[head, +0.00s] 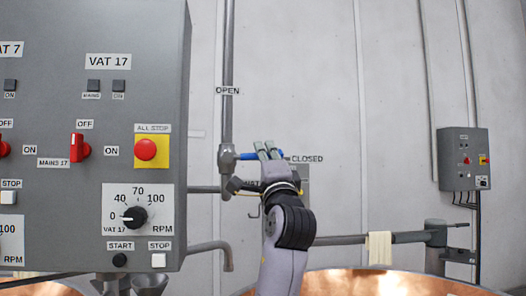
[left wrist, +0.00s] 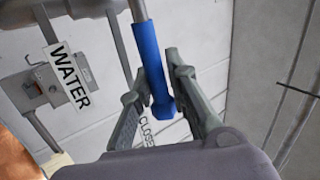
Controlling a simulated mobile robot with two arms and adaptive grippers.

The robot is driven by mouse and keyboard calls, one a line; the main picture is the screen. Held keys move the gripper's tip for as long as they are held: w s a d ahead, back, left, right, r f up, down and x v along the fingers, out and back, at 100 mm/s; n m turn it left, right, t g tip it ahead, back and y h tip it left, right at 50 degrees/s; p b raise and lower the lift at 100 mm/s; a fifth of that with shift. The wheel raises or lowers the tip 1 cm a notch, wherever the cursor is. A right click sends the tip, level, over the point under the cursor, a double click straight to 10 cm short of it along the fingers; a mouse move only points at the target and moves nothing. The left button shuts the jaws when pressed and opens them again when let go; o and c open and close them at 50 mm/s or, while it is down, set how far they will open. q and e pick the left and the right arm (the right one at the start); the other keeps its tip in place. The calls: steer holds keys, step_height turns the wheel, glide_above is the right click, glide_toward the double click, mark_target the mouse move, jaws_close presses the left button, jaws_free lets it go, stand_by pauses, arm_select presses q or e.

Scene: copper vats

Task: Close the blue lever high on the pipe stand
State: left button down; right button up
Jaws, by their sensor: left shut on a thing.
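The blue lever (head: 248,156) sticks out to the right from the valve (head: 227,157) on the vertical grey pipe (head: 228,60). It lies about level, its end toward the CLOSED label (head: 306,159); the OPEN label (head: 228,91) is above on the pipe. My left gripper (head: 268,151) is shut on the lever, hiding part of its middle. In the left wrist view the blue lever (left wrist: 150,58) runs down between the two fingers of my left gripper (left wrist: 172,88). My right gripper is in neither view.
A large grey control panel (head: 155,60) with knobs and buttons fills the left side, close to the pipe. A smaller control box (head: 463,159) hangs at the right. Copper vats (head: 395,283) lie below. A WATER label (left wrist: 66,75) shows beside the lever.

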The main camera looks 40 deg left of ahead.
arm_select(q)
steer(key=shift+f+m+t+h, duration=0.4)
steer(key=shift+m+t, duration=0.1)
steer(key=shift+m, duration=0.5)
steer(key=shift+w+f, duration=0.15)
steer(key=shift+f, duration=0.1)
steer(key=c, duration=1.8)
jaws_free()
steer(key=shift+o, duration=1.1)
steer(key=shift+r, duration=0.1)
steer(key=shift+s+d, duration=0.2)
steer(key=v, duration=1.1)
steer(key=shift+s+d+f, duration=0.15)
steer(key=shift+f, duration=0.1)
